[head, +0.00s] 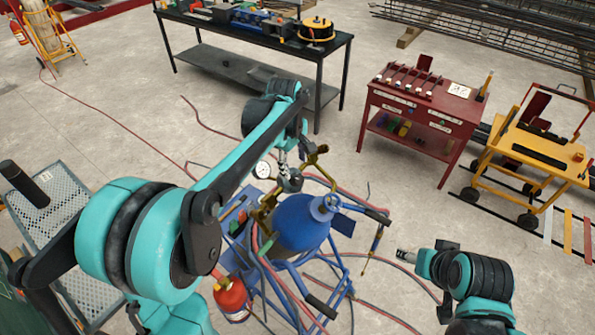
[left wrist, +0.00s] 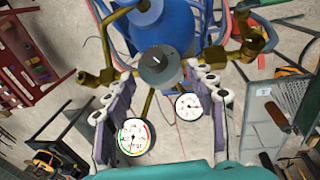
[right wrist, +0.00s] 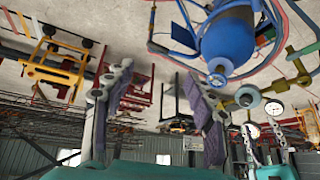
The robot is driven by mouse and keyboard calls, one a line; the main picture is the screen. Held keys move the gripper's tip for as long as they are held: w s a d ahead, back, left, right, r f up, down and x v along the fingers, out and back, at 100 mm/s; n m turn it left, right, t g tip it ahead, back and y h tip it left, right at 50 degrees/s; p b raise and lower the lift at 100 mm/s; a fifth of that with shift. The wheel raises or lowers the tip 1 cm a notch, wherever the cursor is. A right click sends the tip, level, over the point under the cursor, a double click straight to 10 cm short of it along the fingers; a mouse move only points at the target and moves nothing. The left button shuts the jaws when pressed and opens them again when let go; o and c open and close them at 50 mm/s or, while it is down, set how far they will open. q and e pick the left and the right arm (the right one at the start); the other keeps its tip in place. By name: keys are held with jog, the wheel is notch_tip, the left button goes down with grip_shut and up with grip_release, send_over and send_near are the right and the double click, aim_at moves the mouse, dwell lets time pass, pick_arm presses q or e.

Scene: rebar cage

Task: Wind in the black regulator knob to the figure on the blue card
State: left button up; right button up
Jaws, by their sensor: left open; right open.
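The regulator knob (left wrist: 160,65), a dark grey disc with a white mark, faces the camera in the left wrist view, among brass fittings beside the blue cylinder (head: 302,222). My left gripper (left wrist: 166,76) is open, its fingers on either side of the knob's near side, with no clear contact. In the head view the knob (head: 289,181) is just below the gripper. Two white gauges show, one with a coloured arc (left wrist: 134,138) and one plainer (left wrist: 189,106). My right gripper (right wrist: 160,77) is open and empty, away to the right of the cylinder. I cannot make out a blue card.
The cylinder stands on a blue trolley (head: 338,290) with red hoses around it. A black workbench (head: 240,75) stands behind, a red cart (head: 420,110) and yellow trolley (head: 530,150) to the right. Floor between is mostly clear.

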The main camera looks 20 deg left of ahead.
aim_at(297, 177)
pick_arm(q)
jog(key=shift+w+f+n, duration=0.25)
jog(key=shift+w+n, duration=0.25)
jog(key=shift+w, duration=0.35)
jog(key=shift+w+f, duration=0.1)
jog(key=shift+f, duration=0.2)
jog(key=f, duration=0.7)
jog(key=shift+w+d+f, duration=0.1)
jog(key=shift+w+f, duration=0.05)
jog(key=shift+w, duration=0.25)
pick_arm(e)
jog(key=shift+s+d+f+t+h, duration=0.3)
jog(key=shift+s+d+f, duration=0.4)
jog(key=shift+s, duration=0.25)
pick_arm(q)
jog(key=c, duration=1.2)
jog(key=shift+o, duration=0.2)
pick_arm(e)
jog(key=shift+f, duration=0.25)
